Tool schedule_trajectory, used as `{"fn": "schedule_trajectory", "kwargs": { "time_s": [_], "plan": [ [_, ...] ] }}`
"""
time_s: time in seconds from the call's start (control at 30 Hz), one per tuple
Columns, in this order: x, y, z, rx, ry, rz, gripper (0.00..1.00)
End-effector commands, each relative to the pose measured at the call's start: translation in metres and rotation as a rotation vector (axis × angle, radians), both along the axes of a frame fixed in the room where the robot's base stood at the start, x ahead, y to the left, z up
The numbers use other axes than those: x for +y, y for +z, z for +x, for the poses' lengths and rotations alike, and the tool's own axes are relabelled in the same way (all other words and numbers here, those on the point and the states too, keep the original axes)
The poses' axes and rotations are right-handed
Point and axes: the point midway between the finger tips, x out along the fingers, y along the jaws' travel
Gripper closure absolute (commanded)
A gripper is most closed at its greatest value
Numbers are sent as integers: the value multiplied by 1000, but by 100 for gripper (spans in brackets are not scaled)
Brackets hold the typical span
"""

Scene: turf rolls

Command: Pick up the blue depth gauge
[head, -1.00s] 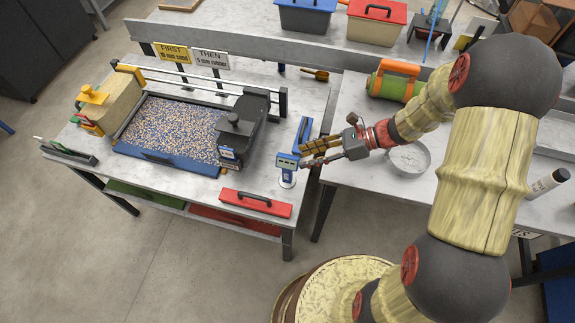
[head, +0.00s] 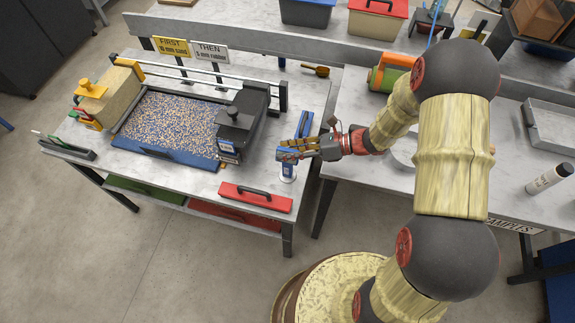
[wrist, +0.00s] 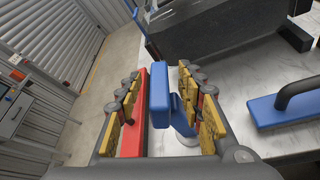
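The blue depth gauge (head: 287,167) stands upright on a round pale foot near the right front of the left table. Its blue head and stem also show in the wrist view (wrist: 160,95). My gripper (head: 298,147) is at the gauge's head, reaching in from the right. In the wrist view my gripper (wrist: 158,92) has its yellow-padded fingers spread, one on each side of the gauge. A gap shows on the left; the right finger is nearer the gauge, and I cannot tell if it touches.
A red handled tool (head: 255,197) lies at the table's front edge. A blue handled tool (head: 303,125) lies just behind the gauge. A black hopper (head: 240,122) stands to the left beside the granule-filled tray (head: 165,151).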

Motion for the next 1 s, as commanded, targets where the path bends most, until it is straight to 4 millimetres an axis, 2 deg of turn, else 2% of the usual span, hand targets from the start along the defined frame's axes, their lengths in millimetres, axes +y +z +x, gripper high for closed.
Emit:
{"fn": "schedule_trajectory", "kwargs": {
  "time_s": [0.27, 0.9, 1.0],
  "plan": [
    [2, 0, 1, -1, 0, -1, 63],
    [2, -1, 0, 0, 0, -1, 100],
    [1, -1, 0, 0, 0, -2, 100]
  ]
}}
